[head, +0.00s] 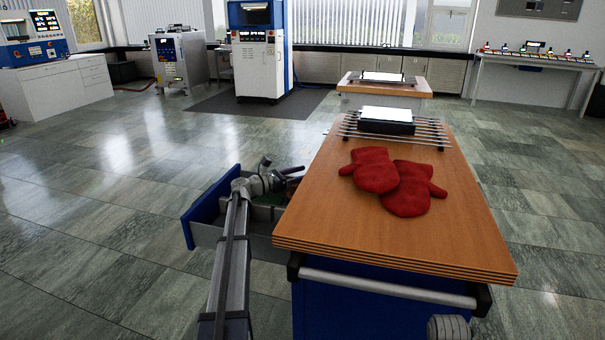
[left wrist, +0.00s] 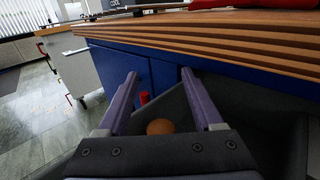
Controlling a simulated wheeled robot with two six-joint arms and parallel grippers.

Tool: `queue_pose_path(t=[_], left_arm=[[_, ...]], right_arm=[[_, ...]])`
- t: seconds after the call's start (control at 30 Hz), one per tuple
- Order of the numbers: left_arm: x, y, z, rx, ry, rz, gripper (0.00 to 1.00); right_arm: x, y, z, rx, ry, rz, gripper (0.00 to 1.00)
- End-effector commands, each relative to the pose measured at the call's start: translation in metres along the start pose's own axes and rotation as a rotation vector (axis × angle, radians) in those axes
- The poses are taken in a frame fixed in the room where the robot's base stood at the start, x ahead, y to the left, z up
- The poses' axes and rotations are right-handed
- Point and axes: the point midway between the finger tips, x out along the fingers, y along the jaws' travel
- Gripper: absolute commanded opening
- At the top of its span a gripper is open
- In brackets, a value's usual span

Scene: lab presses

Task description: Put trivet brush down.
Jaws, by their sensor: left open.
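My left gripper (head: 292,173) is over the open drawer (head: 208,232) at the left side of the wooden-topped cart. In the left wrist view its two fingers (left wrist: 160,75) are apart with nothing held between them. A round brown end of something (left wrist: 160,127) shows low between the fingers, inside the dark drawer; I cannot tell whether it is the trivet brush. A small red thing (left wrist: 144,97) shows beyond it. A rack of metal rods (head: 428,131), which may be the trivet, lies on the cart top under a dark block. My right gripper is not in view.
Two red oven mitts (head: 405,190) lie on the cart top (head: 340,220), whose near half is bare. The cart's edge overhangs close beside the left gripper. A second wooden table (head: 420,89) stands behind. Open tiled floor lies to the left.

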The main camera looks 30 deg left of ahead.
Motion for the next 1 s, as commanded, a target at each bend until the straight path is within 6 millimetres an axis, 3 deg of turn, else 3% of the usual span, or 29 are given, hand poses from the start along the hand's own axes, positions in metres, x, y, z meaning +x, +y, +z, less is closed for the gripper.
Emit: queue_pose_path(t=[0.03,0.4,0.5,0.83,1.0], left_arm=[[0.000,0.000,0.008,0.000,0.000,0.000,0.68],[-0.063,0.001,0.006,0.000,0.000,0.002,0.68],[-0.071,0.001,0.006,0.000,0.000,0.000,0.68],[-0.074,0.002,0.007,0.000,0.000,-0.001,0.68],[-0.073,0.002,0.028,0.000,0.000,-0.001,0.68]], right_arm=[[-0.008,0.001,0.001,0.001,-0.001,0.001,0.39],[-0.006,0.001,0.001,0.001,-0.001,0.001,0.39],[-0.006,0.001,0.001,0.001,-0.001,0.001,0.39],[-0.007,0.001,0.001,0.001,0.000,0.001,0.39],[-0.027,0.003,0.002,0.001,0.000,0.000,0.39]])
